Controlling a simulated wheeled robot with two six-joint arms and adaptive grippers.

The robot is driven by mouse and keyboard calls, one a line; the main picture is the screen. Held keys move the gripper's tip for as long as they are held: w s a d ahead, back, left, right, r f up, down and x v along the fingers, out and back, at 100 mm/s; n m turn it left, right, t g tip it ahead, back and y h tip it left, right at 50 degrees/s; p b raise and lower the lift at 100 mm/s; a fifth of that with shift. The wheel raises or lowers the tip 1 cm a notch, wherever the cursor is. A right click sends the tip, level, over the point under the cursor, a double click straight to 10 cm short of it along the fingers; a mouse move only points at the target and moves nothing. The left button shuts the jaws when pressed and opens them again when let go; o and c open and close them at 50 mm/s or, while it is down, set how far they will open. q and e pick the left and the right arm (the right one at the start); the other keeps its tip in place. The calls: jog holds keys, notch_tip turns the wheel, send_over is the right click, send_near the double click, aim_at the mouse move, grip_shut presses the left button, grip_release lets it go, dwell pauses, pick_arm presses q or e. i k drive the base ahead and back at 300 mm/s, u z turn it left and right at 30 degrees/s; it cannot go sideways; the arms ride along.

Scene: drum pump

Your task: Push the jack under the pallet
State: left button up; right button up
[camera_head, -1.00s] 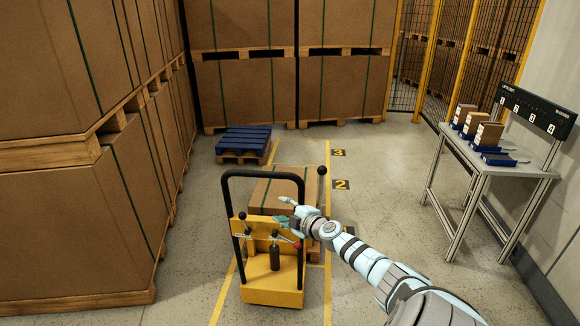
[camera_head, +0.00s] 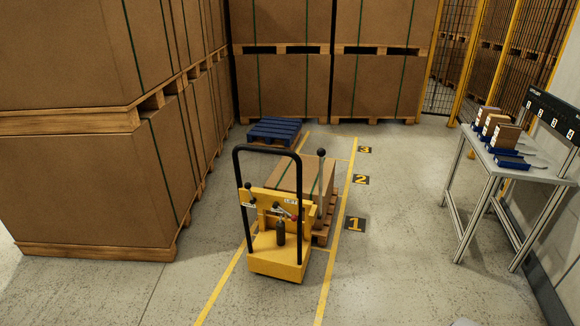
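The yellow pallet jack (camera_head: 277,262) with its black looped handle (camera_head: 267,150) stands on the floor between two yellow lines. It is right in front of a wooden pallet (camera_head: 326,226) that carries a strapped brown carton (camera_head: 302,182). The jack's body hides the near end of the pallet, so I cannot tell how far its forks reach under it. Neither of my grippers shows in the head view. Only a small pale piece, perhaps of my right arm, shows at the bottom edge.
A blue pallet (camera_head: 273,132) lies behind the carton. Tall carton stacks line the left and the back. A metal table (camera_head: 520,165) with small boxes stands at the right. Floor numbers 1, 2 and 3 run beside the lane. The floor between lane and table is clear.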

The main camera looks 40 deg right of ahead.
aim_at(280, 255)
jog(key=u, duration=0.8)
jog(key=k, duration=0.15)
jog(key=z, duration=1.8)
jog(key=i, duration=1.1)
jog(key=u, duration=0.1)
